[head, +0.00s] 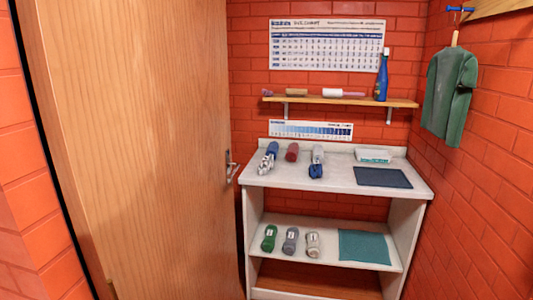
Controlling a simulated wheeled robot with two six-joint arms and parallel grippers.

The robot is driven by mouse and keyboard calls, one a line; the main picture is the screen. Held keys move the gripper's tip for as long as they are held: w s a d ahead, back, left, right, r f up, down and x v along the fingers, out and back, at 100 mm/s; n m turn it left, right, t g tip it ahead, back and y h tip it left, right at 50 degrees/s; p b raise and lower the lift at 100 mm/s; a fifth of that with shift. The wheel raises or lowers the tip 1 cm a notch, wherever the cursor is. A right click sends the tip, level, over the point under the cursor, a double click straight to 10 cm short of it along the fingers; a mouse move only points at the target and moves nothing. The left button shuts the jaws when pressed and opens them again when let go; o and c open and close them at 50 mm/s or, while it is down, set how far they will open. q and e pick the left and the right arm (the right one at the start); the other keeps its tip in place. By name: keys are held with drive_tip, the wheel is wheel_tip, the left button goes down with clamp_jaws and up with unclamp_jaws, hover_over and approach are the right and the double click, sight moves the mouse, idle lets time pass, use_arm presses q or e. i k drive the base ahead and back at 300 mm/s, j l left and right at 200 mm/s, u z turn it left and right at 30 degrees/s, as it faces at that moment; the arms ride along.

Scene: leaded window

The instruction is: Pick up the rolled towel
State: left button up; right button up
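Several rolled or bundled items could be the rolled towel; I cannot tell which one it is. On the grey countertop (340,178) lie a dark red roll (292,152), a blue roll (272,148) with a pale looped bundle (266,164) in front of it, and a grey-white roll (318,154) with a dark blue bundle (316,170) in front. On the shelf below (325,245) lie a green banded bundle (269,238), a grey one (290,241) and a cream one (313,244). Neither of my grippers is in view.
A wooden door (135,150) with a handle stands on the left. The countertop also holds a white tray (374,156) and a dark mat (383,177); a teal mat (364,247) lies below. A wall shelf (340,100) bears a blue bottle (382,77). A green shirt (449,92) hangs right.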

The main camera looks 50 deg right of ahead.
sight(292, 151)
drive_tip(key=z, duration=1.8)
